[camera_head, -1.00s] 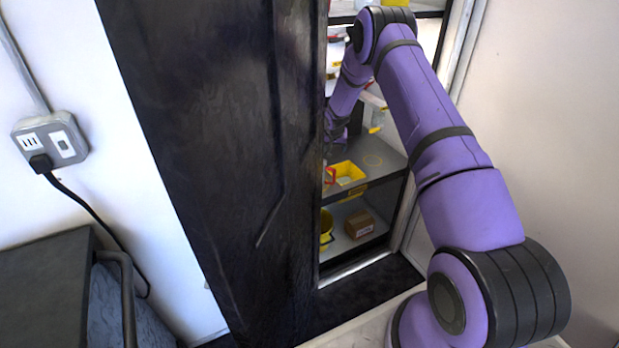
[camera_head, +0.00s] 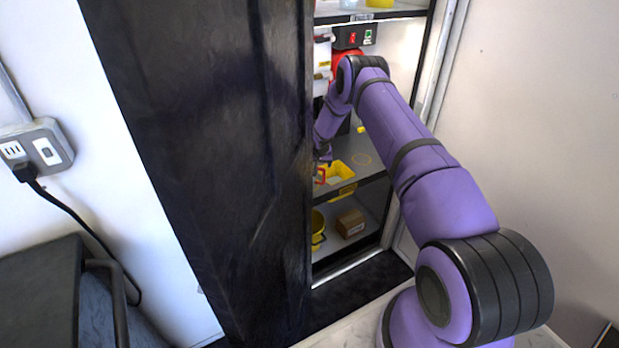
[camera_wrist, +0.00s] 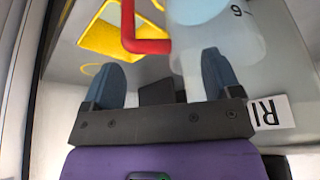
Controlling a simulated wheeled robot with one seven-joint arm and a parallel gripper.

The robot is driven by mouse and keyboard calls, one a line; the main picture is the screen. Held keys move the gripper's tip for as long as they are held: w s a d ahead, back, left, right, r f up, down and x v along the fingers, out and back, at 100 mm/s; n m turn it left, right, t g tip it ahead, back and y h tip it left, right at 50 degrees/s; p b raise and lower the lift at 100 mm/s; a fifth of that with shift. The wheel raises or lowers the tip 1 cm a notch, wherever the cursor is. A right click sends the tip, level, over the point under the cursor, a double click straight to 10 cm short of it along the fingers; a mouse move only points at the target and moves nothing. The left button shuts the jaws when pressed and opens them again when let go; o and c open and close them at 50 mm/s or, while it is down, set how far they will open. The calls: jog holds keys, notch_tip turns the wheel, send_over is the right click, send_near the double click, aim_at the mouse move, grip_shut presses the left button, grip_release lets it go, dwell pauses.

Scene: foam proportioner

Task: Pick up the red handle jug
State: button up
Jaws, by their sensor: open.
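The red handle (camera_wrist: 140,32) of the jug shows at the top of the wrist view. It joins a pale translucent jug body (camera_wrist: 225,50) with a dark number on it. My gripper (camera_wrist: 158,76) is open, with its two blue-grey fingers pointing toward the handle and nothing between them. The right finger overlaps the jug body in the picture; I cannot tell whether they touch. In the head view, a small red piece (camera_head: 320,174) shows by the dark panel's edge. The panel hides most of the jug and my gripper there.
A tall dark panel (camera_head: 215,170) stands left of the shelf opening. A yellow bin (camera_head: 341,177) is on the middle shelf. A brown box (camera_head: 350,222) and a yellow bucket (camera_head: 317,228) are on the shelf below. A red-and-black unit (camera_head: 352,40) is above. A white wall (camera_head: 530,110) is at right.

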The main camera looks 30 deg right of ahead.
jog(key=x, duration=0.2)
jog(key=shift+w+d+f, duration=0.1)
jog(key=shift+f, duration=0.15)
grip_shut()
